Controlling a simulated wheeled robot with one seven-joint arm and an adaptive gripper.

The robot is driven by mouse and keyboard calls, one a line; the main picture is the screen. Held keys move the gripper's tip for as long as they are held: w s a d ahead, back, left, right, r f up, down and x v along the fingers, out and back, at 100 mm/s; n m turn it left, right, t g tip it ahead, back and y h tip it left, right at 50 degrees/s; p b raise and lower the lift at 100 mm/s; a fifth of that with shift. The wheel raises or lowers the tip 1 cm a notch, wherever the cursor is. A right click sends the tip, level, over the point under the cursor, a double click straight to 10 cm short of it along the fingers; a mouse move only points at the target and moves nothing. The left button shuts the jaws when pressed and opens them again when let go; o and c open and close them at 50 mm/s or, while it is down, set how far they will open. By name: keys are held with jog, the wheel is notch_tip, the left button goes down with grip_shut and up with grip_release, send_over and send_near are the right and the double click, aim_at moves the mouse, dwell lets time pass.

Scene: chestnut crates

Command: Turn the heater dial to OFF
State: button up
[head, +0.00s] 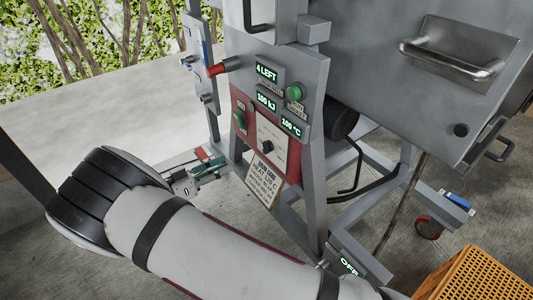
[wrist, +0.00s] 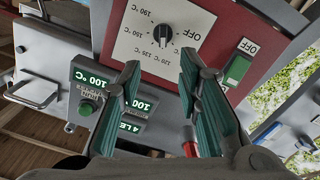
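The heater dial is a black knob on a white square plate in a red panel. It shows in the head view (head: 266,146) and, upside down, in the wrist view (wrist: 163,35). The plate (wrist: 135,45) carries temperature marks and the word OFF. The knob's light mark seems to point down in the wrist picture, towards the temperature marks and not at OFF; the exact mark is unclear. My gripper (wrist: 160,68) is open and empty, its teal fingers spread below the knob in the picture and not touching it. In the head view my gripper (head: 208,167) is left of the panel.
A green switch (wrist: 237,70) with its own OFF label is beside the dial plate. Green-lit displays (head: 266,73), a green button (head: 295,92) and a red handle (head: 224,66) surround the panel. A written card (head: 264,183) hangs below. An orange crate (head: 470,275) stands at lower right.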

aim_at(263, 148)
jog(key=b+x, duration=0.2)
jog(key=x, duration=1.1)
jog(key=shift+w+d+f, duration=0.1)
jog(key=shift+w+f, duration=0.05)
jog(key=shift+w, duration=0.2)
grip_shut()
